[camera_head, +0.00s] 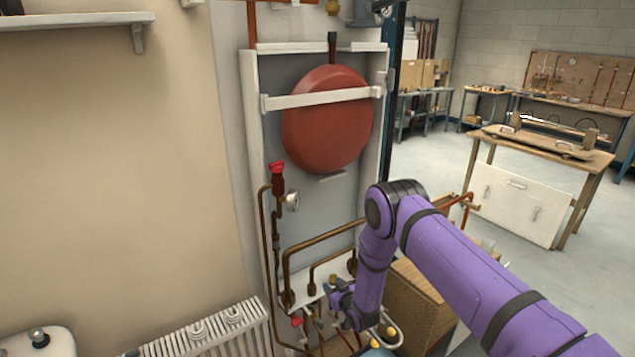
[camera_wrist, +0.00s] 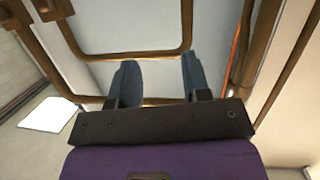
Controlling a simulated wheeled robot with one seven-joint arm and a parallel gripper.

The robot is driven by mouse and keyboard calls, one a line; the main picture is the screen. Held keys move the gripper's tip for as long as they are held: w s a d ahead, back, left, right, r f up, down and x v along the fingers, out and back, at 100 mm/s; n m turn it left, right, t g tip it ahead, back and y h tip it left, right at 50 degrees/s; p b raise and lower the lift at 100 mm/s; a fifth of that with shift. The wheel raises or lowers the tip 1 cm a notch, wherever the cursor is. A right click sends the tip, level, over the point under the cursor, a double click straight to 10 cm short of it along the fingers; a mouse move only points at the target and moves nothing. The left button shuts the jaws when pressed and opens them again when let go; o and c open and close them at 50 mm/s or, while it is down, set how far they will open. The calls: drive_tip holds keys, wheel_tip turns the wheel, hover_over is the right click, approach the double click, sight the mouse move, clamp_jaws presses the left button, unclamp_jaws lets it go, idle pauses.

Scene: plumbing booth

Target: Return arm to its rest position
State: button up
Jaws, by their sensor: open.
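My purple arm comes in from the lower right of the head view, bends at a black joint, and hangs down in front of the lower pipework. My gripper (camera_wrist: 158,80) shows in the wrist view with two grey-blue fingers apart and nothing between them. Brown pipes (camera_wrist: 140,52) and a pale panel (camera_wrist: 155,75) lie beyond the fingers. Whether the fingers touch any pipe cannot be told. In the head view the wrist end is small among the pipes, and the fingers are hard to make out.
A red round tank (camera_head: 327,135) hangs behind a white strap (camera_head: 320,98) in the booth frame. Copper pipes (camera_head: 325,237) run below it, with a red-topped valve (camera_head: 278,180). A radiator (camera_head: 205,335) stands lower left. A wooden cabinet (camera_head: 420,305) is close behind my arm. Open floor lies right.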

drive_tip(key=w+d+r+m+g+h, duration=0.1)
drive_tip(key=w+d+r, duration=0.2)
drive_tip(key=r, duration=0.9)
drive_tip(key=w+d+r+h, duration=0.2)
drive_tip(key=d+r, duration=0.1)
drive_tip(key=r, duration=0.9)
drive_tip(key=s+d+r+m+g+h, duration=0.1)
drive_tip(key=s+d+r, duration=0.3)
drive_tip(key=r, duration=0.6)
drive_tip(key=s+d+r+m+g+h, duration=0.1)
drive_tip(key=s+d+r, duration=0.25)
drive_tip(key=r, duration=0.65)
drive_tip(key=s+d+r+m+g, duration=0.1)
drive_tip(key=s+d+r, duration=0.25)
drive_tip(key=s, duration=0.35)
drive_tip(key=s+d+r+g+h, duration=0.1)
drive_tip(key=s+d+r, duration=0.1)
drive_tip(key=s+r, duration=0.35)
drive_tip(key=s+d+r+m+g, duration=0.15)
drive_tip(key=s+r, duration=0.25)
drive_tip(key=s, duration=0.4)
drive_tip(key=s+d+g, duration=0.1)
drive_tip(key=s+d, duration=0.1)
drive_tip(key=s, duration=1)
drive_tip(key=s+d+r+g, duration=0.1)
drive_tip(key=s+d, duration=0.1)
drive_tip(key=s, duration=1)
drive_tip(key=shift+d+r+h, duration=0.2)
drive_tip(key=shift+r+h, duration=0.1)
